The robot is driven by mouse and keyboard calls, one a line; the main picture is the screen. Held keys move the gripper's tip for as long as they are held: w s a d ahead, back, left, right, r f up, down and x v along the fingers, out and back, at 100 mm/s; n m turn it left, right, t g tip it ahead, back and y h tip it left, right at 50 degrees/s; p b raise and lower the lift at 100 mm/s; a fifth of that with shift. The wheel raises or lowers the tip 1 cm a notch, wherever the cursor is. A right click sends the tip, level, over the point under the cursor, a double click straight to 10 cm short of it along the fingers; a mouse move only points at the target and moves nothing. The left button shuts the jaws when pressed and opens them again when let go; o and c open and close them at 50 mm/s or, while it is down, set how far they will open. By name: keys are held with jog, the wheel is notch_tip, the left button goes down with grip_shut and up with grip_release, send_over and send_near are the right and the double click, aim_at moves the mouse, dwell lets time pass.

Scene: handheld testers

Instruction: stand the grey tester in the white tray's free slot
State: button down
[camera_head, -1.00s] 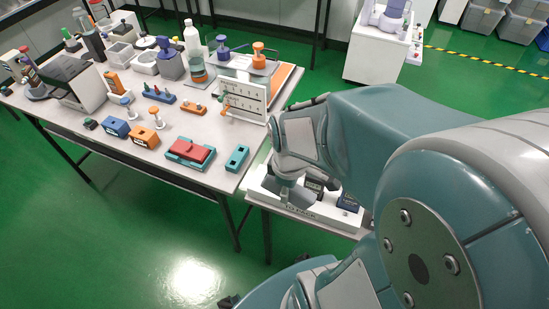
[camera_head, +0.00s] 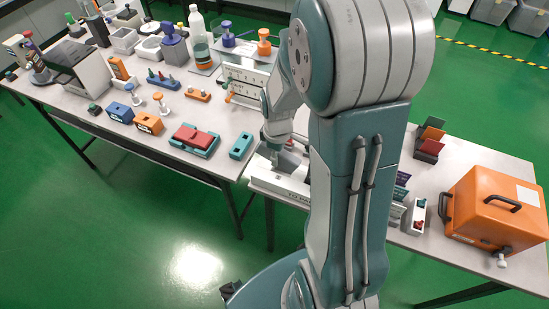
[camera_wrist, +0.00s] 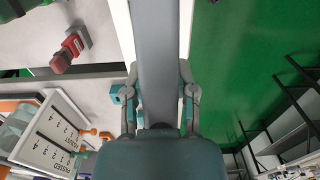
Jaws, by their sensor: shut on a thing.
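The grey tester (camera_wrist: 160,55) fills the middle of the wrist view as a long grey slab. My gripper (camera_wrist: 160,92) is shut on it, one finger on each side. In the head view my gripper (camera_head: 276,140) is low over the left end of the white tray (camera_head: 268,185), with a grey shape (camera_head: 289,163) below it. White strips beside the tester in the wrist view look like the tray (camera_wrist: 124,32). My arm hides the tray's right part and its slots, so I cannot tell whether the tester is in a slot.
A "PASSED" board (camera_wrist: 48,135) stands near the gripper. A teal block (camera_head: 241,146) and a red-and-teal device (camera_head: 195,139) lie left of the tray. An orange case (camera_head: 495,210) and a small white box with red items (camera_head: 416,216) are at right.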

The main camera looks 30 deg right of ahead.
jog(key=shift+w+d+f, duration=0.1)
jog(key=shift+w+f, duration=0.3)
jog(key=shift+f, duration=0.55)
jog(key=shift+w+d+f, duration=0.1)
jog(key=shift+w+f, duration=0.3)
jog(key=shift+f, duration=0.6)
jog(key=shift+w+d+f, duration=0.1)
jog(key=shift+w+f, duration=0.3)
jog(key=shift+f, duration=0.55)
jog(key=shift+c, duration=2)
grip_release()
jog(key=shift+f, duration=0.1)
notch_tip(320, 180, up, 11)
jog(key=s+a+r+m+t, duration=0.2)
jog(key=s+a+r+m, duration=0.1)
jog(key=s+a+r, duration=0.2)
jog(key=s+a+r+m+t, duration=0.3)
jog(key=s+r, duration=0.6)
jog(key=r, duration=0.3)
jog(key=shift+s+a+m+t, duration=0.3)
jog(key=shift+s+a+m, duration=0.05)
jog(key=shift+a+m, duration=0.5)
